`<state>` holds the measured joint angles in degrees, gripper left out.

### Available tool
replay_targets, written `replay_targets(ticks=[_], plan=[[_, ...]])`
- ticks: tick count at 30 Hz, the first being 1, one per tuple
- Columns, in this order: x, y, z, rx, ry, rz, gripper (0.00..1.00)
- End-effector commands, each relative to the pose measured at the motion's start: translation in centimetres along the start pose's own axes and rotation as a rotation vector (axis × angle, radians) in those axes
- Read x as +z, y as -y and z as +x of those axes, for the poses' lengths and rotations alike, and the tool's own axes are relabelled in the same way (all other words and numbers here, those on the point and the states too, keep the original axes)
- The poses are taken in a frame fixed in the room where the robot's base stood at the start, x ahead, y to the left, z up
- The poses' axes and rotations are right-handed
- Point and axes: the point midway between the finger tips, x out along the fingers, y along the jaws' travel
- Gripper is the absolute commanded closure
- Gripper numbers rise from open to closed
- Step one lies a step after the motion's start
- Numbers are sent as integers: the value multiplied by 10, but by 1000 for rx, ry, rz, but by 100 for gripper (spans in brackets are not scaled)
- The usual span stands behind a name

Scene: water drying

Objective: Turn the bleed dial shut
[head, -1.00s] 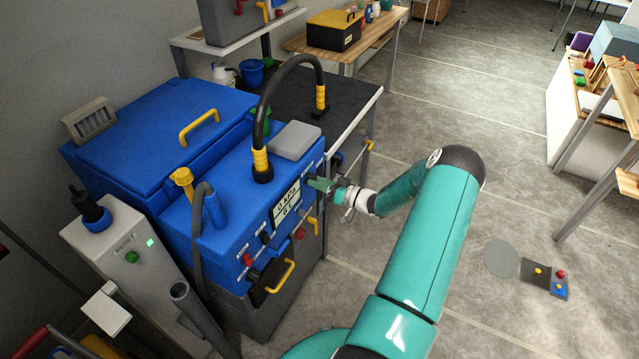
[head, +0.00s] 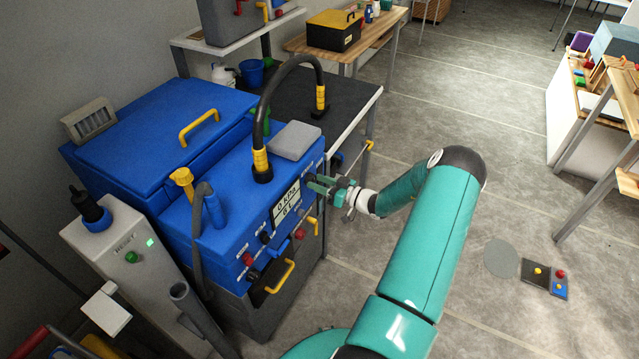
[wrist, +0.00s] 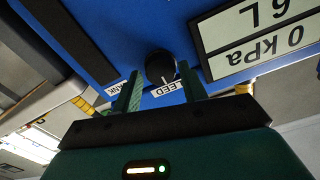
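The bleed dial is a round black knob (wrist: 160,67) on the blue front panel, in the wrist view. A white line shows on its edge, beside a partly hidden label (wrist: 166,88) reading "EED". My gripper (wrist: 158,83) is open, with its two green fingers spread to either side of the dial. I see gaps between the fingers and the knob; whether the tips reach past its face I cannot tell. In the head view my gripper (head: 313,184) is at the right end of the blue machine's front (head: 240,232), and the dial is hard to make out there.
A display (head: 287,206) reads 0 kPa and 6 L. Below it are several knobs, a red-tipped control (head: 300,234) and a yellow handle (head: 281,277). A black hose (head: 262,115) arches over the machine top. The floor to the right is mostly clear.

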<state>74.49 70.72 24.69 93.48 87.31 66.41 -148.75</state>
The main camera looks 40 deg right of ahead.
Motion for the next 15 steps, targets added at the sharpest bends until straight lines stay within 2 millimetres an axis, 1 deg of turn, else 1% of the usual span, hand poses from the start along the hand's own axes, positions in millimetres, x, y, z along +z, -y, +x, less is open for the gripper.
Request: replay_targets(ticks=[1, 2, 11, 14, 15], plan=[[0, 0, 0, 1, 0, 0, 47], [0, 0, 0, 0, 0, 0, 43], [0, 0, 0, 0, -1, 1, 43], [-1, 0, -7, 0, -1, 1, 43], [0, 0, -12, 0, -1, 1, 43]])
